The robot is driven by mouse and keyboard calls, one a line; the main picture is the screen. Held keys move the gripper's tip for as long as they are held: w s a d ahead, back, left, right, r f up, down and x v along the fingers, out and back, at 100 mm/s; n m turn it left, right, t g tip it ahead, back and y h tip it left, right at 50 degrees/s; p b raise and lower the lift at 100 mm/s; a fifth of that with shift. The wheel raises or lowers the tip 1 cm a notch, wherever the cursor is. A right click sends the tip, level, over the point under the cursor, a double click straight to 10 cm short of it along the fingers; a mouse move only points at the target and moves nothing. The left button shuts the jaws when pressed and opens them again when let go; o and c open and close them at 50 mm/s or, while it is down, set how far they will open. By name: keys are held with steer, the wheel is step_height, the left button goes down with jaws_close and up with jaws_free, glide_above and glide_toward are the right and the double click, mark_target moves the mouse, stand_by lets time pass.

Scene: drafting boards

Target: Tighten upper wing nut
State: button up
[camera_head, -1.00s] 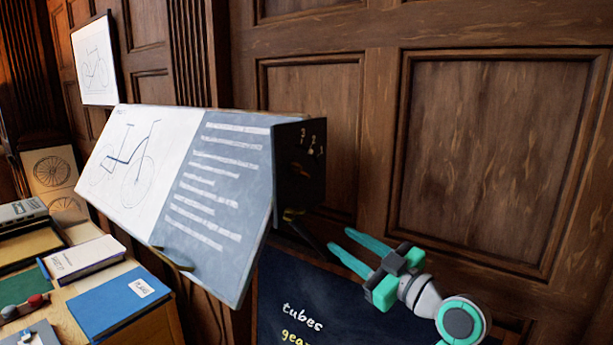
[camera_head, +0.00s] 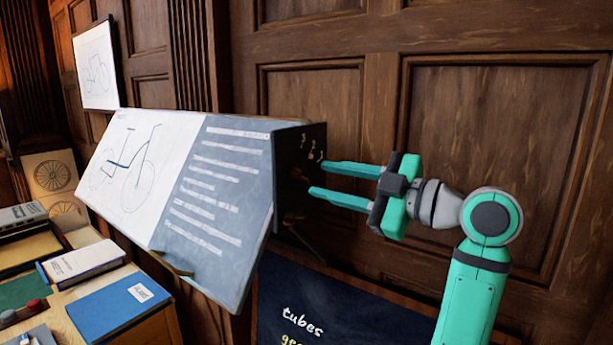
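The tilted drafting board (camera_head: 218,205) has a dark side panel (camera_head: 289,150) on its right end. A small dark knob-like shape (camera_head: 297,174) on this panel may be the upper wing nut; it is too small and dark to be sure. A lower dark shape (camera_head: 292,216) sits below it, also unclear. My gripper (camera_head: 319,180) is open, with two teal fingers pointing left toward the panel, one above the other. Its tips are just right of the upper shape, and I see nothing between them. I cannot tell whether they touch the panel.
Small pale hook- or key-like items (camera_head: 313,147) are on the panel just above the fingers. A chalkboard (camera_head: 330,305) stands below. A desk with a blue folder (camera_head: 120,303) and books (camera_head: 83,264) is at lower left. Wood-panelled wall (camera_head: 490,150) lies behind.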

mark_target(303, 175)
steer(key=x, duration=0.5)
steer(key=shift+w+a, duration=0.25)
jaws_close()
